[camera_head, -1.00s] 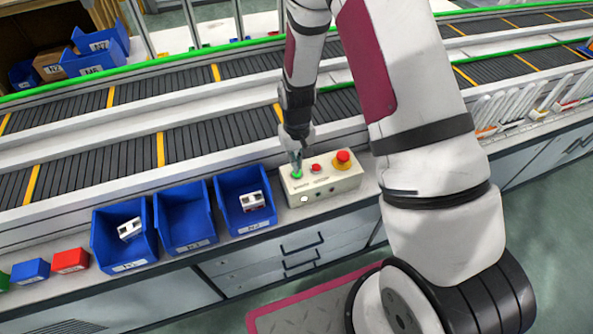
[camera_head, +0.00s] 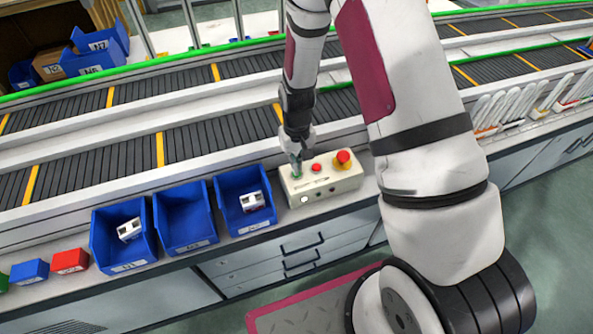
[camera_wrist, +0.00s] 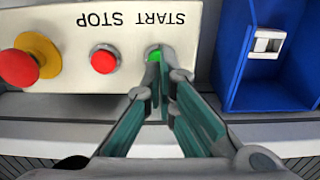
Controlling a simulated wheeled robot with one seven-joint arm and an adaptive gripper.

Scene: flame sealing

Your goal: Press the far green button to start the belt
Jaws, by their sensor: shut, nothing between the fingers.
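The control box (camera_head: 330,184) stands on the bench in front of the belt. Its green button (camera_wrist: 153,55) lies by the word START in the wrist view. The red button (camera_wrist: 103,60) is by STOP, with a red mushroom knob (camera_wrist: 18,68) on a yellow base farther along. My gripper (camera_wrist: 165,58) is shut and empty, its fingertips at the green button and hiding part of it. In the head view my gripper (camera_head: 297,168) points down at the button end of the box. I cannot tell whether the button is pressed in.
Blue bins (camera_head: 245,197) stand just left of the box, two of them holding small white parts. The conveyor belt (camera_head: 130,150) runs behind, with yellow stripes. White upright pieces (camera_head: 510,108) stand in a row at the right.

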